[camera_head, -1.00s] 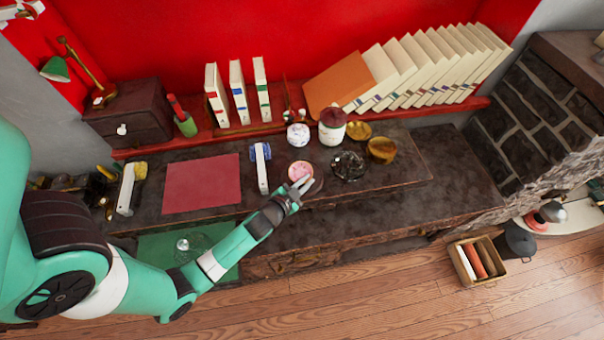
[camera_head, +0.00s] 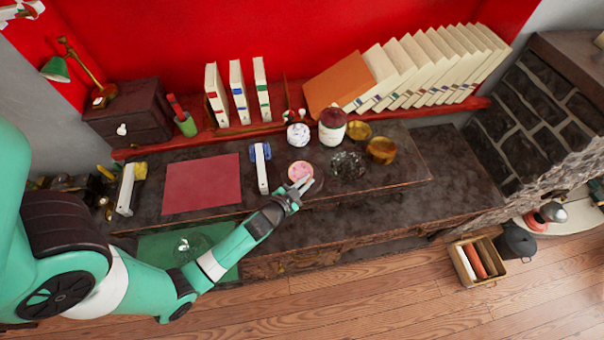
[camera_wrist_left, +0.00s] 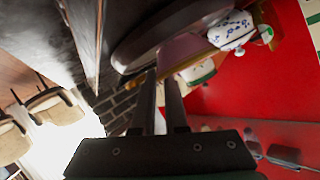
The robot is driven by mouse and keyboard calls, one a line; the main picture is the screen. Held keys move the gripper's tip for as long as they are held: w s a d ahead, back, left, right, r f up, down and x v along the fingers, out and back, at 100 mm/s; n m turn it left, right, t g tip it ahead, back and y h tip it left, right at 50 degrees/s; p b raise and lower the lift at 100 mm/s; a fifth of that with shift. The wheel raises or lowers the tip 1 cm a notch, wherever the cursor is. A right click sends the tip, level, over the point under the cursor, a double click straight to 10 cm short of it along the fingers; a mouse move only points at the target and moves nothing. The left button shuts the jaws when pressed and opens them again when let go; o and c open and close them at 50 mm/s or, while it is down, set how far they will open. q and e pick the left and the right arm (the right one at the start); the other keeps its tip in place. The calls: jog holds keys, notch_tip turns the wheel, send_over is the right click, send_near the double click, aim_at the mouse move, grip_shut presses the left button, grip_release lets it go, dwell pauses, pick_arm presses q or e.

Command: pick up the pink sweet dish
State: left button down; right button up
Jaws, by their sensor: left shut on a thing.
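The pink sweet dish (camera_head: 300,170) is a small round dish with a pink inside and a pale rim. It sits on the raised part of the dark stone shelf (camera_head: 400,174) in the head view. My left gripper (camera_head: 300,186) is at the dish's near edge, shut on that edge. In the left wrist view, the two fingers (camera_wrist_left: 160,100) reach up to a dark round shape and a pinkish surface (camera_wrist_left: 183,48). The fingertips are partly hidden there.
A dark glass ashtray (camera_head: 348,166) stands close right of the dish. Behind are a patterned white pot (camera_head: 298,134), a dark-lidded jar (camera_head: 332,126) and brass bowls (camera_head: 381,150). The front ledge is clear.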

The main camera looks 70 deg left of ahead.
dwell(0.6)
pick_arm(q)
jog(key=shift+r, duration=0.15)
jog(key=r, duration=0.1)
jog(key=r+p, duration=0.2)
jog(key=shift+s+d+r, duration=0.1)
jog(key=shift+d+r, duration=0.2)
jog(key=shift+r, duration=0.05)
jog(key=s+d+r+p, duration=0.2)
jog(key=s+d+r, duration=0.5)
jog(key=d+r, duration=0.2)
jog(key=shift+s+d, duration=0.15)
jog(key=shift+d, duration=1)
